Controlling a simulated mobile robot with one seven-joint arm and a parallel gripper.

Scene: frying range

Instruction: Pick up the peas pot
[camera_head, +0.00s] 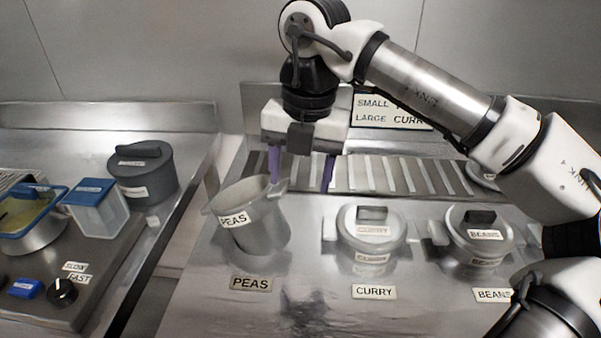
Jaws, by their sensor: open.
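The peas pot (258,232) is a grey metal jug with a PEAS label on its side. It is uncovered and looks tilted on the steel counter, behind the PEAS plate (251,283). My gripper (301,172) has purple fingers pointing down and spread apart. It is above and to the right of the pot's rim, with the left finger close to the rim's right side. I cannot tell whether that finger touches the pot. Nothing shows between the fingers.
Lidded pots labelled CURRY (388,238) and BEANS (462,245) stand to the right. A slotted rack (400,177) runs behind. A dark lidded pot (148,190), a blue-lidded container (97,214) and a knob (62,291) are on the left unit. The front counter (310,318) is clear.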

